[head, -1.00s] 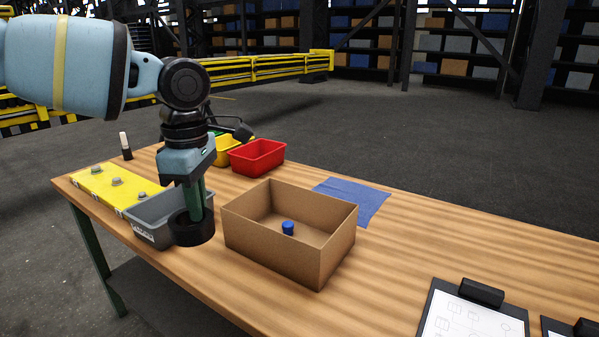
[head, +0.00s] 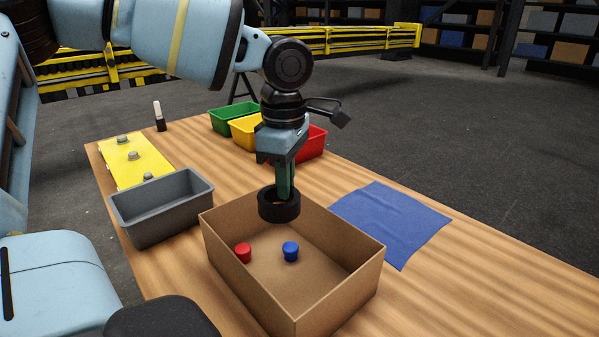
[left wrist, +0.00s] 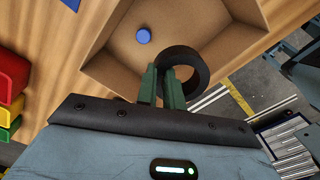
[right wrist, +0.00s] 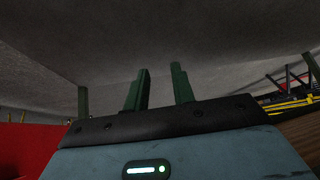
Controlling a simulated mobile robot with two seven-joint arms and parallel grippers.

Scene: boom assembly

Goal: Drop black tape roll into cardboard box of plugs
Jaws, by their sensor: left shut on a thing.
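The black tape roll (head: 279,204) hangs from my left gripper (head: 284,190), whose fingers are shut on its wall. The box is open at the top and holds a red plug (head: 243,252) and a blue plug (head: 291,251). In the left wrist view the roll (left wrist: 196,68) is between the fingertips, with the box and blue plug (left wrist: 143,35) below. My right gripper (right wrist: 160,85) shows in its own wrist view, with its fingers apart and nothing between them.
A grey bin (head: 160,221) stands left of the box. Green (head: 228,118), yellow (head: 240,133) and red (head: 314,144) bins stand behind. A blue cloth (head: 392,222) lies to the right. A yellow panel (head: 133,160) lies at the far left.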

